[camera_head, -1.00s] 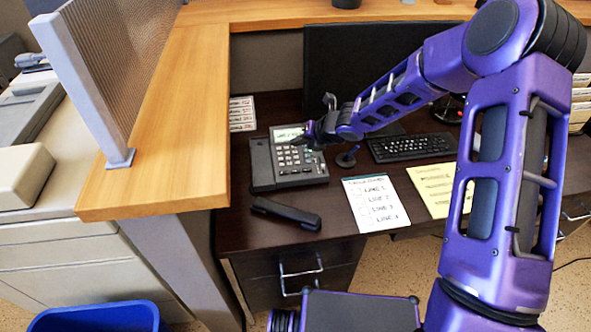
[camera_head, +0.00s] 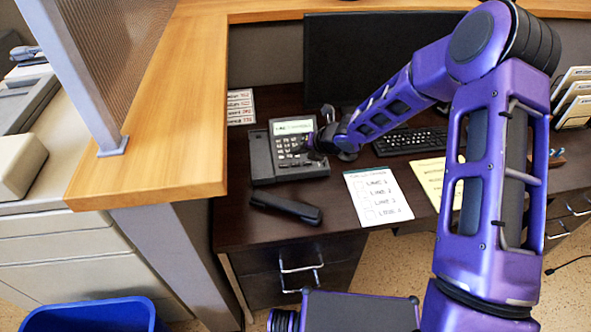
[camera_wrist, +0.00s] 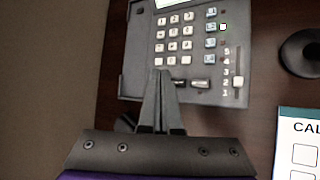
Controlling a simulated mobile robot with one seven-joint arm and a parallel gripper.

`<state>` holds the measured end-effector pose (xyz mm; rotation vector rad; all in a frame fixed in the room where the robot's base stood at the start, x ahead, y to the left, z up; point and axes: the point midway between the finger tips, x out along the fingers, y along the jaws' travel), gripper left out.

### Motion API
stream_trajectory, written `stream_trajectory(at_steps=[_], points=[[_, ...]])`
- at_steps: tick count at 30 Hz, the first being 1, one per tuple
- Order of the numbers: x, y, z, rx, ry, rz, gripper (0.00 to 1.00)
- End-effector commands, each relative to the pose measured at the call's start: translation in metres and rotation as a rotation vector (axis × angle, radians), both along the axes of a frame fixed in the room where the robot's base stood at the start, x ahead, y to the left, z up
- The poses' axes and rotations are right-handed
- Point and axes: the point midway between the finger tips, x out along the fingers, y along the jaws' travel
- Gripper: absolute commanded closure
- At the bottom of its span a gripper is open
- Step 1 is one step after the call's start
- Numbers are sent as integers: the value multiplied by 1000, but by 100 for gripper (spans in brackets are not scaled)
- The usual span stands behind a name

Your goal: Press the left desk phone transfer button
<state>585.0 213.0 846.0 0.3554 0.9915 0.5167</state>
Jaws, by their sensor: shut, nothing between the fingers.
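The dark grey desk phone (camera_head: 262,160) stands on the desk, left of the keyboard, its lit screen (camera_head: 293,127) facing me. My gripper (camera_head: 308,146) is shut and empty, over the right part of its keypad. In the wrist view the shut fingertips (camera_wrist: 164,74) point at the phone (camera_wrist: 134,50), just below the bottom row of white number keys (camera_wrist: 172,61). Two dark buttons (camera_wrist: 200,84) lie right of the fingertips; the left one is partly hidden. I cannot read their labels or tell whether the tips touch anything. The handset (camera_head: 286,208) lies off the phone, in front of it.
A line-list sheet (camera_head: 378,196), yellow sheet (camera_head: 432,176), keyboard (camera_head: 408,141) and dark monitor (camera_head: 335,65) are nearby. A wooden counter (camera_head: 160,130) bounds the left.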

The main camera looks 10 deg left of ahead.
Motion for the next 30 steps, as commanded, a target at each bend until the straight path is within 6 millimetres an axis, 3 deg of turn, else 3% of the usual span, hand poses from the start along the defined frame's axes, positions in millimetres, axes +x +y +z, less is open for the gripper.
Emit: stream_trajectory(at_steps=[1, 7, 30], points=[[0, 0, -11, 0, -1, 0, 100], [0, 1, -23, 0, -2, 1, 100], [0, 0, -24, 0, -1, 0, 100]])
